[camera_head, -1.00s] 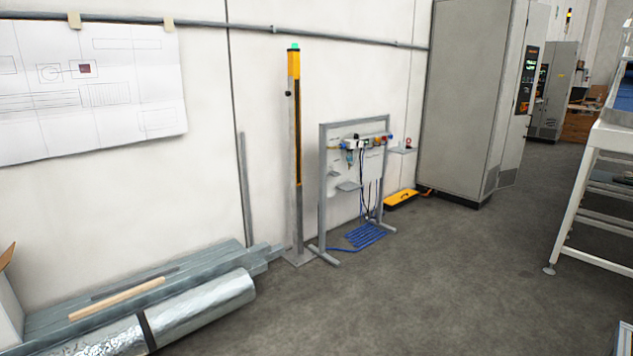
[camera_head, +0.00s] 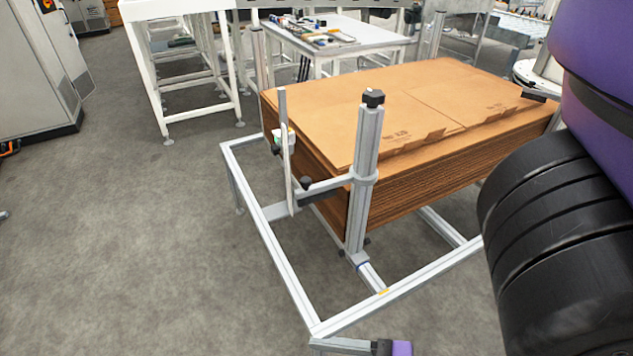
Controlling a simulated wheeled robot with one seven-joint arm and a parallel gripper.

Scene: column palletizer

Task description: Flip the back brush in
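A stack of flat brown cardboard (camera_head: 430,105) lies in an aluminium frame (camera_head: 290,285). At its near corner stands an aluminium post (camera_head: 367,150) with a black knob on top. A bracket (camera_head: 325,188) with black knobs runs from this post to a thin upright pale strip (camera_head: 288,168) beside the stack's left side. I cannot tell whether this strip is a brush, nor which part is the back brush. Purple and black parts of my own body fill the right edge and hide part of the frame.
White tables (camera_head: 335,42) stand behind the stack, one with small parts on it. A white rack (camera_head: 180,65) stands at the back left and a grey cabinet (camera_head: 35,75) at the far left. The grey floor (camera_head: 130,250) left of the frame is clear.

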